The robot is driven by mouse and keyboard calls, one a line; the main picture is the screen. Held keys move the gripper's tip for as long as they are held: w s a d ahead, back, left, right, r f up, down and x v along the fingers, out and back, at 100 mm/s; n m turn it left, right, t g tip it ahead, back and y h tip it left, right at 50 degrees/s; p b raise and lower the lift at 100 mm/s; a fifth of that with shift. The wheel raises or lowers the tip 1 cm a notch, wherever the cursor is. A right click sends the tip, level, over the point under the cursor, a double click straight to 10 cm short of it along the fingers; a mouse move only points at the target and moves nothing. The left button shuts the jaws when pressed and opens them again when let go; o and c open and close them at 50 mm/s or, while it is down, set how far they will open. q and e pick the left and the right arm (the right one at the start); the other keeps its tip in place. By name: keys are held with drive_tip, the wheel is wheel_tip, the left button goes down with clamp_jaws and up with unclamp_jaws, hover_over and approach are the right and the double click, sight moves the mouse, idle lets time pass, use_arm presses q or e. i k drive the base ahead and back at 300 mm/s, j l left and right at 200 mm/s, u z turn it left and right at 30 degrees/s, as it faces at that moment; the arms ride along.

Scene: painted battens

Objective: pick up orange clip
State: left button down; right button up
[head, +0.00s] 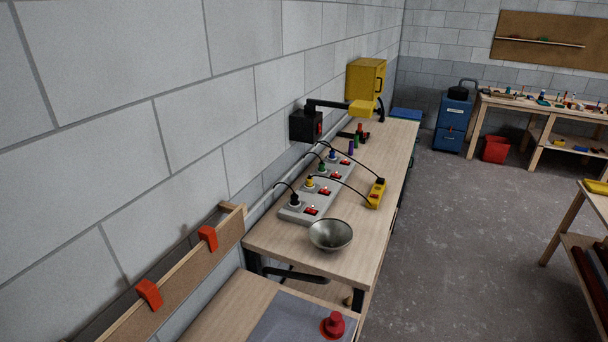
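Two orange clips sit on the top edge of a brown batten board along the wall at the lower left. The nearer orange clip (149,294) is toward the bottom of the view. The farther orange clip (208,238) is close to the board's far end. Both look upright and hooked over the edge. Neither of my grippers shows in the head view.
A wooden bench (385,205) holds a metal bowl (330,235), a grey power strip (298,213) and a yellow box (376,193). A nearer table has a grey mat (283,322) with a red knobbed object (333,325). Open floor (470,240) lies to the right.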

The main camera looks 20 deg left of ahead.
sight(207, 233)
drive_tip(key=i+l+u, duration=0.15)
drive_tip(key=i+u, duration=0.15)
drive_tip(key=i, duration=0.3)
drive_tip(key=i+l+u, duration=0.3)
drive_tip(key=i, duration=0.25)
drive_tip(key=i+l+u, duration=0.3)
drive_tip(key=i, duration=0.25)
drive_tip(key=i+j+u, duration=0.1)
drive_tip(key=u, duration=0.35)
drive_tip(key=i+u, duration=0.15)
drive_tip(key=u, duration=0.35)
drive_tip(key=i+u, duration=0.15)
drive_tip(key=u, duration=0.3)
drive_tip(key=i+l+u, duration=0.15)
drive_tip(key=u, duration=0.35)
drive_tip(key=i+l+u, duration=0.1)
drive_tip(key=u, duration=0.35)
